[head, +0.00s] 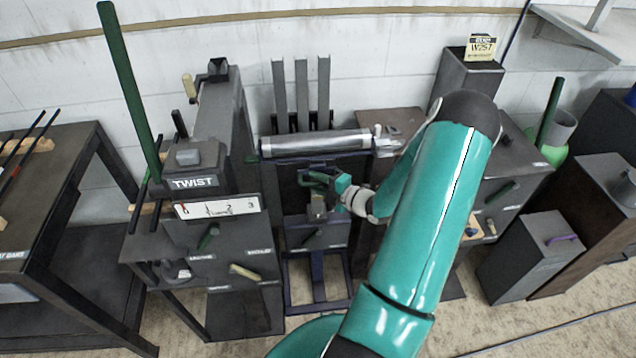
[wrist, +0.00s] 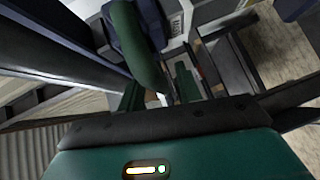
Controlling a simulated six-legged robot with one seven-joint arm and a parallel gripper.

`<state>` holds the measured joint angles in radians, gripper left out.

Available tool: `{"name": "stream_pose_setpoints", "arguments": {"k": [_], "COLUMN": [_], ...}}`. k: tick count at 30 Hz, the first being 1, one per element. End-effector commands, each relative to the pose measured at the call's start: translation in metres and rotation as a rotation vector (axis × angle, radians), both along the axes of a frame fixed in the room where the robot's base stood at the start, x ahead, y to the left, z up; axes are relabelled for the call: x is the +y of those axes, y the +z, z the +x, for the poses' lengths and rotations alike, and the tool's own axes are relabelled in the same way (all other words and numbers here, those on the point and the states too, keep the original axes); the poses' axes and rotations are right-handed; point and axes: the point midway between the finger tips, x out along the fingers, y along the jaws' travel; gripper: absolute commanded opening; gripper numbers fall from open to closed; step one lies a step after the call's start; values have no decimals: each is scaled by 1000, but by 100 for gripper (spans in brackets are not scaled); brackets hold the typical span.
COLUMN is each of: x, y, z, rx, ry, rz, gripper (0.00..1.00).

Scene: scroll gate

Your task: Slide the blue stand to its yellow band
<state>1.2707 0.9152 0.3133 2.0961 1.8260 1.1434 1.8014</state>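The blue stand (head: 318,306) is a dark blue frame standing on the floor in the middle of the head view, under a silver roller (head: 316,143). I cannot make out a yellow band. My gripper (head: 316,185) is in front of the stand's upper part, just below the roller. In the wrist view, dark blue framing (wrist: 152,22) lies beyond a thick green handle (wrist: 136,45). The handle reaches down between the fingers of my gripper (wrist: 160,90). The fingers are apart, with a gap visible on the handle's right side. The handle's lower end is partly hidden.
A dark cabinet marked TWIST (head: 194,183) with a tall green lever (head: 130,85) stands close on the left. A dark table (head: 50,190) is at far left. Grey boxes (head: 530,262) stand on the right. The carpet (head: 255,330) in front is mostly clear.

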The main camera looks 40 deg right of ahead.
Motion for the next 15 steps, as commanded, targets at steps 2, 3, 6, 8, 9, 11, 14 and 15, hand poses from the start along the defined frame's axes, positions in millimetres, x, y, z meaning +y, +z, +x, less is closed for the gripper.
{"name": "stream_pose_setpoints", "arguments": {"k": [2,3,6,8,9,11,14,15], "x": [0,0,0,0,0,0,0,0], "y": [0,0,0,0,0,-1,-7,-12], "z": [0,0,0,0,0,0,0,0], "rx": [0,0,0,0,0,0,1,1], "ry": [0,0,0,0,0,0,0,0], "rz": [0,0,0,0,0,0,1,2], "gripper": [18,11,0,0,0,0,0,0]}}
